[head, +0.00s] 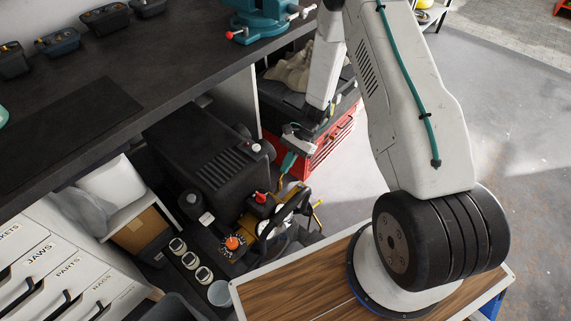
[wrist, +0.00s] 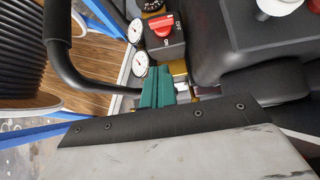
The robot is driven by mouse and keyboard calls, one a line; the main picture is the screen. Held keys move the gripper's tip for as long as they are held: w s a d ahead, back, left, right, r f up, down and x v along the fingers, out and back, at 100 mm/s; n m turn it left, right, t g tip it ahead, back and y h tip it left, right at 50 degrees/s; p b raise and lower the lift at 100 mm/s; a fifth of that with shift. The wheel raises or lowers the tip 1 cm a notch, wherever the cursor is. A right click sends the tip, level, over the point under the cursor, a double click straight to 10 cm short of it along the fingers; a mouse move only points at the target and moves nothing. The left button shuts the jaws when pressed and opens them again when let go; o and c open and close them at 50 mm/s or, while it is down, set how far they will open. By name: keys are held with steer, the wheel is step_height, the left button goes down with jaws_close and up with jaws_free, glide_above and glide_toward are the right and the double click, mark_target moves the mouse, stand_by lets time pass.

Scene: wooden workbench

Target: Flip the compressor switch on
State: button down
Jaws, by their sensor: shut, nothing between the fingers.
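The compressor (head: 200,155) is a black machine under the bench. Its red switch (head: 261,197) sits on the near right side. In the wrist view the red switch (wrist: 161,25) is on a grey box with white OFF and ON lettering; I cannot tell for certain which position it is in. My gripper (head: 286,168) points down, above and right of the switch in the head view. In the wrist view my gripper (wrist: 157,74) has its green fingers shut together and empty, below the switch box in the picture, with no contact with the red switch visible.
Pressure gauges (wrist: 140,62) and a black curved handle (wrist: 62,62) lie close to the fingers. An orange knob (head: 232,243) stands near the switch. A red tool chest (head: 325,145) is behind my gripper. The dark bench top (head: 110,90) overhangs at the left.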

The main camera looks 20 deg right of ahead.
mark_target(261, 197)
steer(key=shift+s+a+f, duration=0.6)
steer(key=shift+a+f, duration=0.15)
steer(key=shift+a, duration=0.55)
steer(key=shift+s+a+f, duration=0.6)
steer(key=shift+a+f, duration=0.2)
steer(key=shift+a, duration=0.5)
steer(key=shift+s+a+f, duration=0.6)
steer(key=shift+a+f, duration=0.15)
steer(key=shift+a, duration=0.55)
